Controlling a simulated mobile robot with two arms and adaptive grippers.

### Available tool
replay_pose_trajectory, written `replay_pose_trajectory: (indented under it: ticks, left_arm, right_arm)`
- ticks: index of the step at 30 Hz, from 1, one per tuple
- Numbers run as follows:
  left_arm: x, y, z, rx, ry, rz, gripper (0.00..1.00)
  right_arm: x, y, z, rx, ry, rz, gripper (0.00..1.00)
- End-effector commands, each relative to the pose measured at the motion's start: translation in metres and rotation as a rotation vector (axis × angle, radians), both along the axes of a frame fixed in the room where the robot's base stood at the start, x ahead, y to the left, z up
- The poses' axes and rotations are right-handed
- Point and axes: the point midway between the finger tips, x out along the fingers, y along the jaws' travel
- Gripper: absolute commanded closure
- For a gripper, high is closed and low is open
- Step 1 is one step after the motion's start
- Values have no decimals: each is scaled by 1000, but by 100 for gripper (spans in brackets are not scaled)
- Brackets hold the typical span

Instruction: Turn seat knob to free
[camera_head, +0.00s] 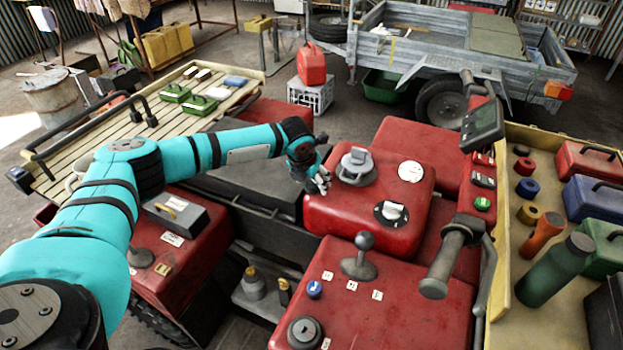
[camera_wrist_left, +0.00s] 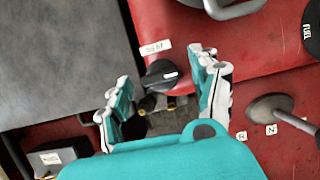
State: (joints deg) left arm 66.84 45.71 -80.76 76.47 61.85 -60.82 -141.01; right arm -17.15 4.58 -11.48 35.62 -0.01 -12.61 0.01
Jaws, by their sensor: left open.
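The seat knob (camera_wrist_left: 160,75) is a small black knob with a white pointer mark, on the side of the red bodywork just below a white "SEAT" label (camera_wrist_left: 155,48) in the left wrist view. The mark points to the right and slightly up. My left gripper (camera_wrist_left: 164,66) is open, with one finger on each side of the knob and a visible gap to each. In the head view my left gripper (camera_head: 318,180) is at the left edge of the red tank, and the seat knob cannot be made out there. My right gripper is not in view.
The red tank (camera_head: 330,222) carries a grey cap (camera_head: 356,165) and a fuel knob (camera_head: 391,212). A gear lever (camera_head: 364,242) stands in front. The black seat (camera_head: 245,170) is left of the tank. A handlebar grip (camera_head: 445,258) is to the right.

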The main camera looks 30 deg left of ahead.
Motion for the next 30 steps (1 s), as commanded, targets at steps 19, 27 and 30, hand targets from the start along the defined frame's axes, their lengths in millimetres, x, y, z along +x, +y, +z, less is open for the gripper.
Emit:
replay_pose_trajectory:
  ticks: [19, 27, 30]
  left_arm:
    - [1, 0, -3, 0, 0, 1, 80]
    - [1, 0, -2, 1, 0, 9, 92]
    - [1, 0, -2, 0, 1, 30, 92]
  right_arm:
    - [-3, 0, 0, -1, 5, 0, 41]
    - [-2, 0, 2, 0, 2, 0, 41]
    - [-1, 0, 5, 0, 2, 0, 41]
